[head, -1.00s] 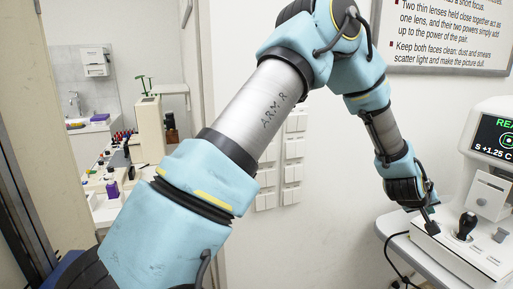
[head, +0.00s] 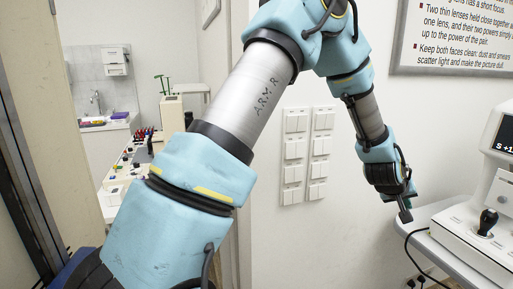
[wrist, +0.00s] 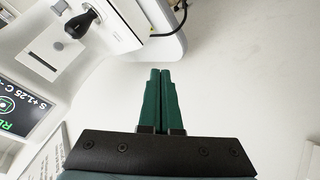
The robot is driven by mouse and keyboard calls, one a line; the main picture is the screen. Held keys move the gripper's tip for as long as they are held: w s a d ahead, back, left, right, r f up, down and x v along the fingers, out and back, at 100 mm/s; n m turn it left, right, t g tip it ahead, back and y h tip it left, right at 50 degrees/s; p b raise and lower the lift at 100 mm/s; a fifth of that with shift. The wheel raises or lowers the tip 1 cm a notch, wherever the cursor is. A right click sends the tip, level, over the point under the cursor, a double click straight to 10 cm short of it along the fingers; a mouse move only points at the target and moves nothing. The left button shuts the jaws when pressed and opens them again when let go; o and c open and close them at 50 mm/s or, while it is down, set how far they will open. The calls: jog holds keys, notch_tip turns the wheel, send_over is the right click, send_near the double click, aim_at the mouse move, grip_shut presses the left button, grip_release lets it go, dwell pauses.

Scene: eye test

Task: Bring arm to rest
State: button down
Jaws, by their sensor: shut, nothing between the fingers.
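My gripper (head: 406,214) hangs at the end of my blue and silver arm, to the left of the eye-test machine in the head view. In the wrist view, the two green fingers of my gripper (wrist: 161,74) are together with nothing between them. They point toward a plain pale surface. My arm reaches up from the lower left, bends near the top, and comes down at the right.
The eye-test machine (head: 483,240) with a black joystick (head: 487,222) stands on a white table (head: 420,243) at right; its screen (wrist: 20,108) shows in the wrist view. Switches (head: 294,150) and a poster (head: 455,40) are on the wall. A doorway is at left.

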jog(key=w+a+r+y, duration=0.1)
jog(key=w+a+y, duration=0.15)
jog(key=a, duration=1.05)
jog(key=w+a+r+y, duration=0.1)
jog(key=w+a+y, duration=0.15)
jog(key=a, duration=1.15)
jog(key=s+a+r+n+g+y, duration=0.1)
jog(key=s+a, duration=0.4)
jog(key=a, duration=0.6)
jog(key=s+a+r+n+g+y, duration=0.1)
jog(key=s+a, duration=0.5)
jog(key=a, duration=0.6)
jog(key=shift+a+n+g+y, duration=0.3)
jog(key=shift+n+g+y, duration=0.1)
jog(key=shift+g+y, duration=0.15)
